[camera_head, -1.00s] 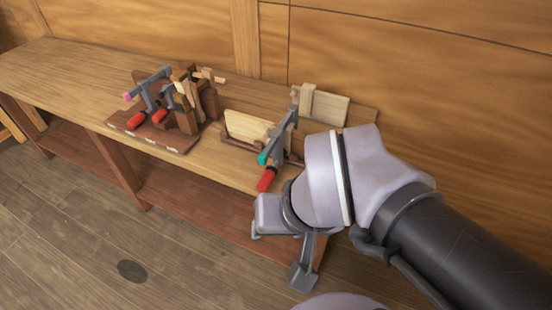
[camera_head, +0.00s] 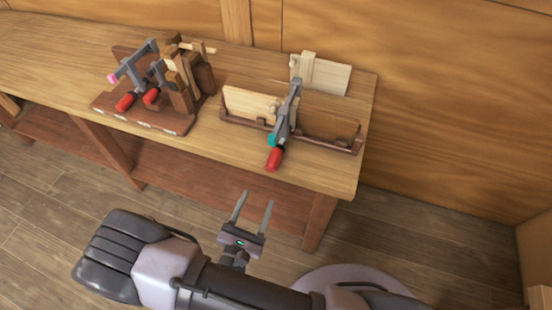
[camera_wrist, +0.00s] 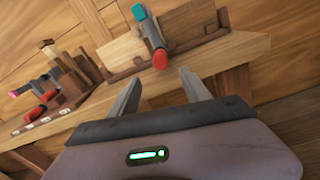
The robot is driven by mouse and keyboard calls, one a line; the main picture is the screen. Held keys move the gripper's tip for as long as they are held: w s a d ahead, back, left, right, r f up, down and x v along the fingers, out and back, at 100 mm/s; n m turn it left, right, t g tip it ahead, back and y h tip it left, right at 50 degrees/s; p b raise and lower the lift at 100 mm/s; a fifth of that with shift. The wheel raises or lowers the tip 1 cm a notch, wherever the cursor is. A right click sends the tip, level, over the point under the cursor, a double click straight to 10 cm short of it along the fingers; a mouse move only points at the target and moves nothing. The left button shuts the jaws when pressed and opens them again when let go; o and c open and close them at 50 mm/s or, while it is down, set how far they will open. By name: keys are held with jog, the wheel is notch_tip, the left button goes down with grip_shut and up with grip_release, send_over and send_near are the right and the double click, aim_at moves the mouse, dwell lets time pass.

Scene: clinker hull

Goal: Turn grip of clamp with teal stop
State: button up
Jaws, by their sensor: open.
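The clamp with the teal stop (camera_head: 284,121) sits across a wooden piece in a brown holder near the right end of the bench. It has a grey bar, a teal stop (camera_head: 271,139) and a red grip (camera_head: 274,159) that juts toward the bench's front edge. In the wrist view the red grip (camera_wrist: 160,58) shows ahead, just beyond the space between the fingers, with the teal stop (camera_wrist: 139,12) above it. My gripper (camera_head: 254,198) is open and empty, in front of the bench and apart from the clamp. It also shows in the wrist view (camera_wrist: 160,85).
A rack (camera_head: 140,112) at left holds other red-gripped clamps, one with a pink stop (camera_head: 113,78), and wooden pieces. A pale board (camera_head: 328,76) stands behind the clamp. The bench top (camera_head: 225,155) is bare in front. A wooden wall closes the back.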

aim_at(270, 170)
jog(key=b+x, duration=0.2)
jog(key=x, duration=1.2)
jog(key=shift+c, duration=0.3)
grip_shut()
jog(key=shift+m, duration=0.3)
